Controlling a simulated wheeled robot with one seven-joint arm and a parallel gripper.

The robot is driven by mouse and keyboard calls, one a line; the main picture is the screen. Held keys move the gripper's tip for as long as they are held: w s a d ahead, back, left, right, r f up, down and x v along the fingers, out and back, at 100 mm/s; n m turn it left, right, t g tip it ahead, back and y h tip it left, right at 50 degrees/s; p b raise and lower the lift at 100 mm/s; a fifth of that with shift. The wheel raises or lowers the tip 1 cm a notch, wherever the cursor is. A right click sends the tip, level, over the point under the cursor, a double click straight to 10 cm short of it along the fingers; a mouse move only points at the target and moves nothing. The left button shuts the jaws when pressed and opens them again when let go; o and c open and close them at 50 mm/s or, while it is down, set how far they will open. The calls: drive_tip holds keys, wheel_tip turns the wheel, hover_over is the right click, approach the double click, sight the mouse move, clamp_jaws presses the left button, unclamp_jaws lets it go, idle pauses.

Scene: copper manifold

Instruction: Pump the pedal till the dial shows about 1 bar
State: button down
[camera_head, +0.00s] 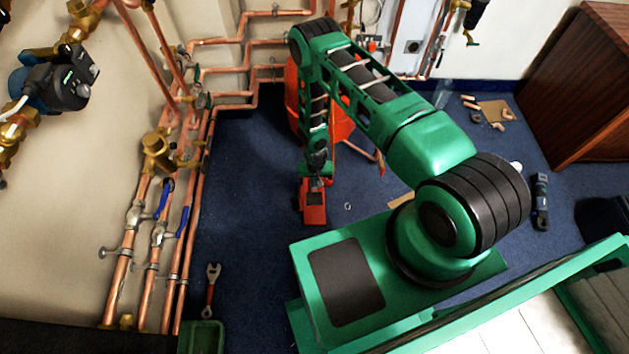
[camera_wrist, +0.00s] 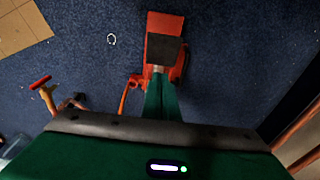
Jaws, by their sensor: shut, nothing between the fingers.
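The red foot pedal (camera_head: 314,217) with a black pad lies on the blue carpet in the head view, below the end of my arm. In the wrist view the pedal (camera_wrist: 153,20) is at top centre, its black pad facing up. My gripper (camera_wrist: 160,72) is shut and empty, its green fingers together at the pedal's near end. In the head view my gripper (camera_head: 316,187) is small, right over the pedal; I cannot tell whether it touches. A thin red hose (camera_wrist: 127,95) runs beside the pedal. I see no readable dial in either view.
Copper pipes (camera_head: 197,190) with valves line the left wall. A red object (camera_head: 292,95) stands behind my arm. A wrench (camera_head: 211,287) lies at lower left. A small ring (camera_wrist: 111,39) lies near the pedal. A brown cabinet (camera_head: 585,85) stands at right.

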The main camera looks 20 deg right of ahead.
hover_over(315, 197)
wheel_tip(315, 197, down, 8)
drive_tip(key=shift+a+r, duration=0.1)
drive_tip(key=shift+r, duration=0.05)
drive_tip(key=shift+s+f, duration=0.2)
drive_tip(key=shift+f, duration=0.35)
drive_tip(key=s+f, duration=0.1)
drive_tip(key=f, duration=0.2)
drive_tip(key=s+f, duration=0.1)
drive_tip(key=f, duration=0.2)
drive_tip(key=s+a+f, duration=0.1)
drive_tip(key=s+f, duration=0.1)
drive_tip(key=f, duration=0.1)
drive_tip(key=shift+a, duration=0.1)
drive_tip(key=shift+w+a+r, duration=0.1)
drive_tip(key=shift+r, duration=0.1)
drive_tip(key=shift+r, duration=0.15)
drive_tip(key=s+r, duration=0.2)
drive_tip(key=r, duration=0.4)
drive_tip(key=s+a+r, duration=0.1)
drive_tip(key=s+r, duration=0.1)
drive_tip(key=r, duration=0.4)
drive_tip(key=shift+s+a, duration=0.25)
drive_tip(key=shift+s, duration=0.1)
drive_tip(key=shift+r, duration=0.1)
